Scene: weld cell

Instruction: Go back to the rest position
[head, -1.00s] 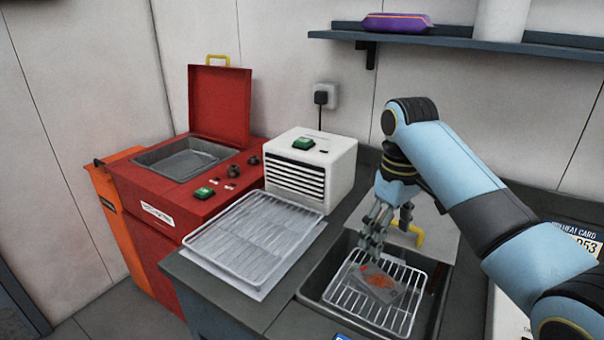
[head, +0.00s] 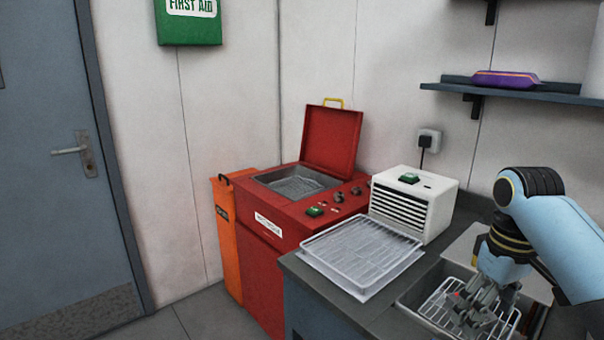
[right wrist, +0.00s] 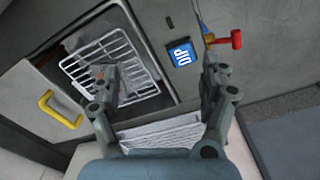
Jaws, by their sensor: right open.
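My right gripper (head: 480,308) is over the sunken basin at the lower right of the head view. In the right wrist view its two fingers (right wrist: 160,78) are spread apart with nothing between them. Below it a white wire rack (right wrist: 92,62) lies in the basin; the rack also shows in the head view (head: 437,312), partly hidden by the gripper. A small flat grey piece with a reddish mark lies on the rack, mostly hidden by the gripper. My left gripper is not in view.
A red machine (head: 262,228) with its lid up stands left of the counter. A red-handled valve (right wrist: 228,40) shows in the wrist view.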

